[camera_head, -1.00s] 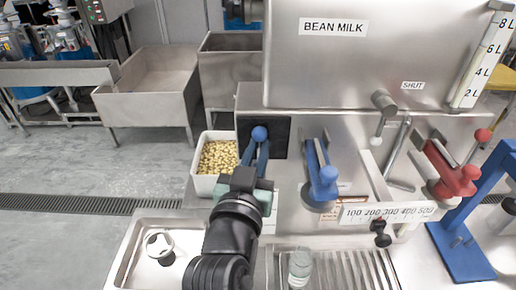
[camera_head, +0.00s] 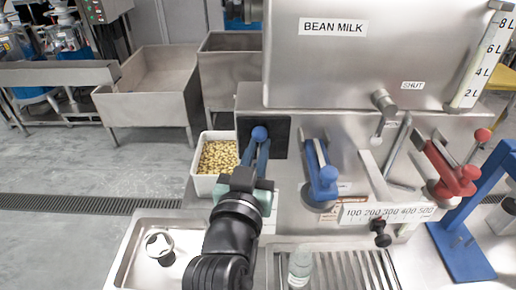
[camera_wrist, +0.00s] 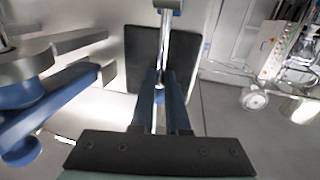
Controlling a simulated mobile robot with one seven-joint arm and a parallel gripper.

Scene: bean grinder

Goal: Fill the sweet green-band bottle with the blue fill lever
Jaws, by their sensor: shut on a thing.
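The blue-knobbed lever (camera_head: 259,133) stands in front of a black plate on the steel machine. My gripper (camera_head: 257,158) is shut on this lever just below its round knob. In the wrist view a metal rod (camera_wrist: 166,45) runs down to between my two dark blue fingers (camera_wrist: 164,100). A clear bottle (camera_head: 300,268) stands upright on the slatted drain tray at the bottom of the head view.
A blue spout block (camera_head: 322,180) is right of my gripper, and a red one (camera_head: 455,178) is farther right. A black knob (camera_head: 380,232) sits by the 100–500 scale. A bean bin (camera_head: 205,185) is left, above a steel sink (camera_head: 125,262) holding a white-rimmed item (camera_head: 160,244).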

